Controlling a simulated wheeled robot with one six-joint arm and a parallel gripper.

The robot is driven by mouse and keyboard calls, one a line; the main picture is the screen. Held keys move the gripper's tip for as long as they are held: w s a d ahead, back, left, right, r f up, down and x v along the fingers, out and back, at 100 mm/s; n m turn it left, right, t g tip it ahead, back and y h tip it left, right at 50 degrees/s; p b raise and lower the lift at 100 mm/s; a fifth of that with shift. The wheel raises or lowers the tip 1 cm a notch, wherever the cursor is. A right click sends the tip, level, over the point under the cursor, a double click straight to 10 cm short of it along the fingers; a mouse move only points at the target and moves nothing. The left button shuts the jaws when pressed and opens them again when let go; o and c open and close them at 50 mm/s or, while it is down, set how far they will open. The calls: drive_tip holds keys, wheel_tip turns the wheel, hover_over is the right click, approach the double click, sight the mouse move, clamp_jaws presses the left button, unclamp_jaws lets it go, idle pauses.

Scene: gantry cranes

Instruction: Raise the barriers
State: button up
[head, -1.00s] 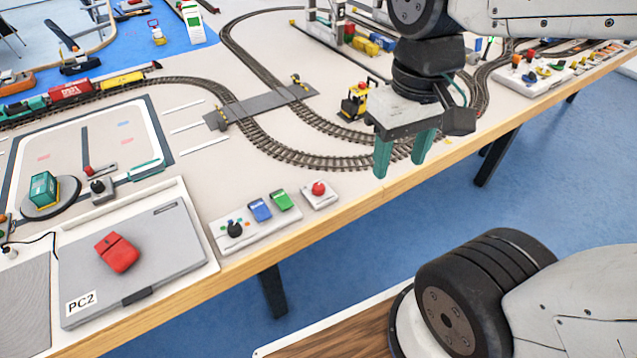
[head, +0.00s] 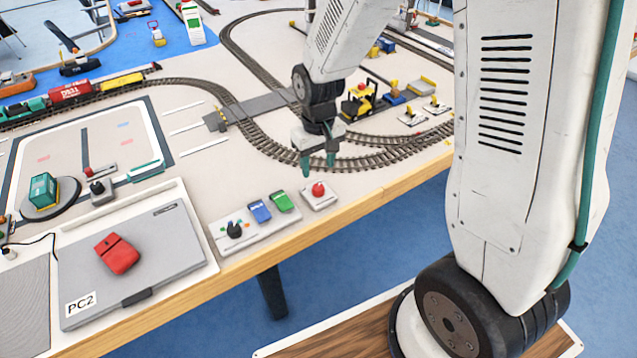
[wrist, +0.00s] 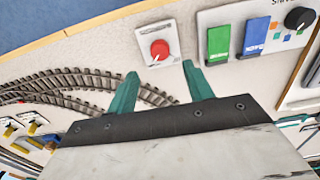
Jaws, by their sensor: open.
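The level crossing is a grey road plate (head: 258,106) laid over the tracks. One small barrier post (head: 216,120) shows at its near left end; whether its arm is up or down is too small to tell. The far right end is hidden behind my arm. My gripper (head: 318,166) is open and empty, pointing down above the table just behind a white box with a red button (head: 319,189). In the wrist view, the red button (wrist: 159,49) lies just beyond and between the open fingers (wrist: 160,72).
Left of the button, a white panel carries a blue switch (head: 260,210), a green switch (head: 282,201) and a black knob (head: 235,229).

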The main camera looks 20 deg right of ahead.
sight(318, 187)
wheel_tip(318, 187, down, 7)
drive_tip(key=shift+f, duration=0.2)
idle(0.3)
drive_tip(key=c, duration=1)
